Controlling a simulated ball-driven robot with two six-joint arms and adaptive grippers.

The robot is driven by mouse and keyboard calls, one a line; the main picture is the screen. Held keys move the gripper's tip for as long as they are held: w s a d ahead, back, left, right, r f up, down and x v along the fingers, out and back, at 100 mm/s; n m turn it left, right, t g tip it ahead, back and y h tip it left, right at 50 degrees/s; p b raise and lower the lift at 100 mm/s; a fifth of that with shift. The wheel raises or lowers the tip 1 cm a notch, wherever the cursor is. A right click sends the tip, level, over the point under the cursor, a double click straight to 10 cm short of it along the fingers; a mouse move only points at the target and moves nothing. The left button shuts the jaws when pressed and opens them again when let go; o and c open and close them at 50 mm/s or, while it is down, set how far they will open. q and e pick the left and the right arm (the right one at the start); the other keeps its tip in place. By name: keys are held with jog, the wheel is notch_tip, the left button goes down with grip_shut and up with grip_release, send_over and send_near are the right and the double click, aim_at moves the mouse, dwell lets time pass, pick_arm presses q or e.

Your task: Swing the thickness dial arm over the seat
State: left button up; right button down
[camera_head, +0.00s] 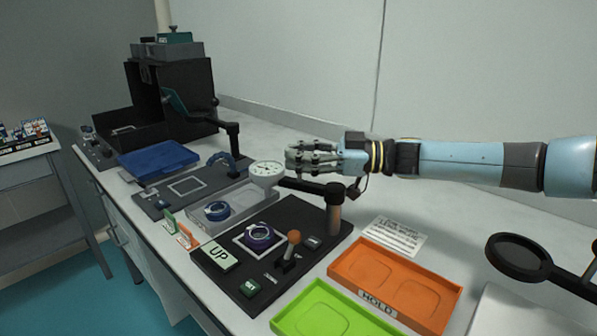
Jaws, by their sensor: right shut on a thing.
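The thickness dial (267,169) is a round white gauge at the end of a black swing arm (312,187). The arm runs left from a brown post (335,215) at the back right of a black base plate (215,262). The dial hangs behind the seat, a white-outlined square (240,241), not above it. A purple ring-like piece (258,237) sits in the seat. My right gripper (290,160) comes in from the right and is shut at the dial end of the arm; its exact contact is partly hidden. My left gripper is out of view.
On the plate are an orange-knobbed lever (293,238), an UP sign (218,254) and a green button (250,288). Orange HOLD (437,299) and green (320,312) trays lie in front. A grey tray with a blue ring (216,210) is at left. A magnifier (515,255) stands right.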

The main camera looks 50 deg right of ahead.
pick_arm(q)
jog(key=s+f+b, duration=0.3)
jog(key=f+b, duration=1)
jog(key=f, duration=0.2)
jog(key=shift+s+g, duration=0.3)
pick_arm(e)
jog(key=shift+s+a+f+n+g+y, duration=0.1)
jog(key=shift+s+a+n+g+y, duration=0.45)
jog(key=shift+n+g+y, duration=0.8)
jog(key=shift+s+a+r+n+g+y, duration=0.1)
jog(key=shift+s+a+n+g+y, duration=0.3)
jog(key=shift+a+n+g+y, duration=0.9)
jog(key=shift+s+f+n+g+y, duration=0.1)
jog(key=shift+s+n+g+y, duration=0.65)
jog(key=shift+g, duration=1.2)
jog(key=shift+w, duration=0.25)
jog(key=c, duration=1.5)
grip_release()
jog(key=shift+d, duration=0.1)
jog(key=shift+o, duration=1.2)
jog(key=shift+s+d, duration=0.15)
jog(key=shift+s, duration=0.05)
jog(key=shift+o, duration=1)
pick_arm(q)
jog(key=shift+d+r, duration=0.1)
pick_arm(e)
jog(key=shift+o, duration=0.2)
jog(key=shift+w, duration=0.1)
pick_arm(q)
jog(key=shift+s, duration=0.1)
